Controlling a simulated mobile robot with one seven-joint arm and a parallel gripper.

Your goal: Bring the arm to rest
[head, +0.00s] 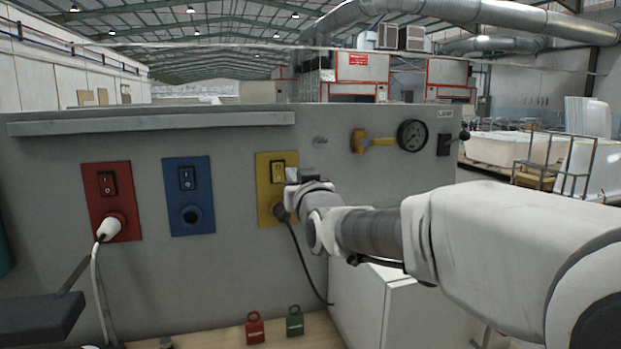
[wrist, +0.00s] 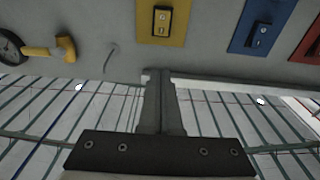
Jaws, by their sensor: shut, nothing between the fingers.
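My gripper (head: 293,190) is at the end of my outstretched arm, in front of the grey panel (head: 240,225), by the yellow switch plate (head: 277,163). In the wrist view my gripper (wrist: 160,77) has its fingers together with nothing between them. The wrist picture is upside down, with the yellow plate (wrist: 178,22) at the top and the roof below. In the head view the wrist covers part of the yellow plate's right side. I cannot tell whether the fingertips touch the panel.
A red plate (head: 99,181) holds a white plug (head: 108,229); a blue plate (head: 188,178) has an empty socket. A black plug (head: 281,212) is at the yellow plate. A yellow valve handle (head: 375,141) and gauge (head: 411,135) sit right.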

